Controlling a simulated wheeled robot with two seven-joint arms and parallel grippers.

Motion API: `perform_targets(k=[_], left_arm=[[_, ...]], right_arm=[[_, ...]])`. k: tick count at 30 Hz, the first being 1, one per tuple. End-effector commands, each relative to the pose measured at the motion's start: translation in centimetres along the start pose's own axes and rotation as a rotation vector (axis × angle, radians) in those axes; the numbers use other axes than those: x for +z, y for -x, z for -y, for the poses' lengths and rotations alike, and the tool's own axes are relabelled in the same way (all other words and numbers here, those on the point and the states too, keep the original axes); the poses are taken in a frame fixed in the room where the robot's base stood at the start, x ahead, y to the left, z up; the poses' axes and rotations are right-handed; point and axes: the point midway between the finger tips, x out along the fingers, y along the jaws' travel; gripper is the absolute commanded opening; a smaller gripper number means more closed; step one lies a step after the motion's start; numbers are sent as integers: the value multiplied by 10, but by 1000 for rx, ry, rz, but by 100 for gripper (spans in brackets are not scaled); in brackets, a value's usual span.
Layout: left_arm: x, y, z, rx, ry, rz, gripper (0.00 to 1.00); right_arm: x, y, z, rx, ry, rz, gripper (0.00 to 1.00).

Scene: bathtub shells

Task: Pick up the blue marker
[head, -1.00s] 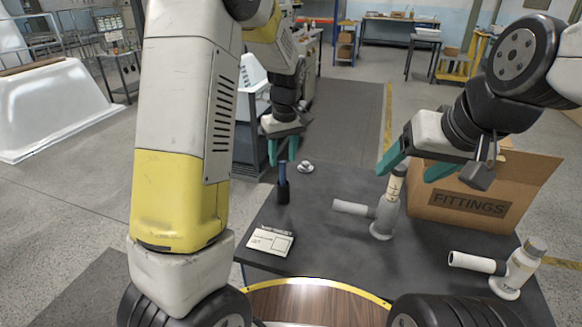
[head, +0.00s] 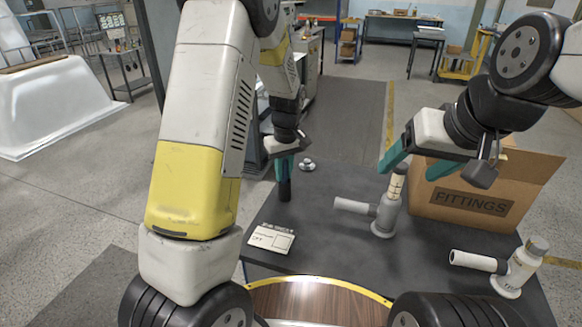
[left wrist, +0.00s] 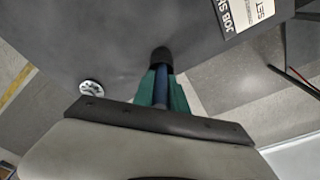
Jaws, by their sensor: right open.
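The blue marker (left wrist: 160,86) stands upright in a black holder (head: 285,190) on the dark table (head: 335,255); the holder also shows in the left wrist view (left wrist: 161,55). My left gripper (head: 285,172) points down over the holder. Its teal fingers lie on both sides of the marker and hide most of it in the head view. Whether they are closed tight on it or just around it, I cannot tell. My right gripper (head: 410,170) is open and empty above the table, near the cardboard box.
A card (head: 271,238) lies in front of the holder, and a small white round item (head: 307,164) lies behind it. Grey pipe fittings (head: 383,215) and (head: 515,270) stand to the right. The cardboard box (head: 470,195) marked FITTINGS fills the back right.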

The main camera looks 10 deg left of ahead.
Motion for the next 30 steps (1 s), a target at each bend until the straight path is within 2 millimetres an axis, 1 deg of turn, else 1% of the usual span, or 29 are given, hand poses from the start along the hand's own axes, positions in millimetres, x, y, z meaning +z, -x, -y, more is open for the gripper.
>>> perform_targets(k=[10, 14, 17, 24, 27, 30], left_arm=[[0, 0, 0, 0, 0, 0, 0], [-1, 8, 0, 2, 0, -2, 0], [-4, 24, -1, 4, 1, -3, 0], [-9, 72, -1, 4, 1, -3, 0], [-11, 87, -1, 3, 1, -2, 0], [-11, 95, -1, 1, -2, -1, 0]], right_arm=[[0, 0, 0, 0, 0, 0, 72], [0, 0, 0, 0, 0, 0, 72], [0, 0, 0, 0, 0, 0, 72], [0, 0, 0, 0, 0, 0, 72], [0, 0, 0, 0, 0, 0, 72], [0, 0, 0, 0, 0, 0, 72]])
